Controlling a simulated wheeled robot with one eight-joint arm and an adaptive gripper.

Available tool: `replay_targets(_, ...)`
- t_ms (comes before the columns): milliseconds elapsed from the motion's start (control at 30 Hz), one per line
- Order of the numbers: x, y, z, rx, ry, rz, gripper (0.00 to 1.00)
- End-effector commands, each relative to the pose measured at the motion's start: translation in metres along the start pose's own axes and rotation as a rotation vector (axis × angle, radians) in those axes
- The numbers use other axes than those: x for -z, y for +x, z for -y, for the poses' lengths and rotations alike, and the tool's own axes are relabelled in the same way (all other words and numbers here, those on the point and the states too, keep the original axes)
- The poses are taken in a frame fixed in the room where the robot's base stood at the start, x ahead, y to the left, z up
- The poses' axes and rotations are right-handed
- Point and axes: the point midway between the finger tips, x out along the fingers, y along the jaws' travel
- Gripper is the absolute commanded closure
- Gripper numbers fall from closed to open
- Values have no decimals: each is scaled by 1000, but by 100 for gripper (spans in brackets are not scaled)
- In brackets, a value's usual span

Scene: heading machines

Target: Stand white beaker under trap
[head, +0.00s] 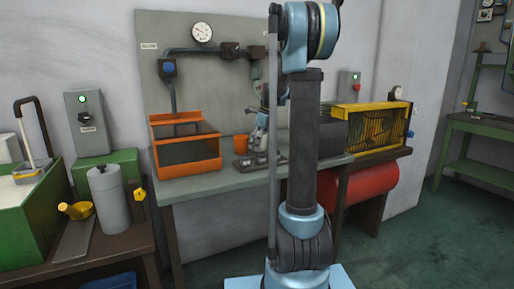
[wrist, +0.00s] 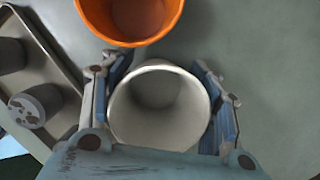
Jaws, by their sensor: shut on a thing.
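The white beaker (wrist: 160,128) is between the two fingers of my gripper (wrist: 160,70) in the wrist view, with its open mouth facing the camera. My gripper is shut on its sides. Its inside looks empty. In the head view my gripper (head: 261,138) is over the grey bench, mostly behind my own arm, and the beaker is hard to make out there. Pipework (head: 205,50) runs along the back board above. I cannot tell which part is the trap; my arm hides the right side of the board.
An orange beaker (wrist: 130,18) stands just beyond the white one, also seen in the head view (head: 241,146). A metal tray (wrist: 45,75) with grey cylindrical parts lies to the left. An orange box (head: 186,150) and yellow cage (head: 372,127) flank the work area.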

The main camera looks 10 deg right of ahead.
Motion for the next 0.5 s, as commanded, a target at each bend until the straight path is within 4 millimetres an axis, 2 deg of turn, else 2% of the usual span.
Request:
replay_targets(100,3,11,0,0,0,0,68)
replay_targets(433,4,13,-1,0,-1,0,68)
replay_targets(467,4,13,-1,0,-1,0,41)
replay_targets(500,4,13,-1,0,-1,0,32)
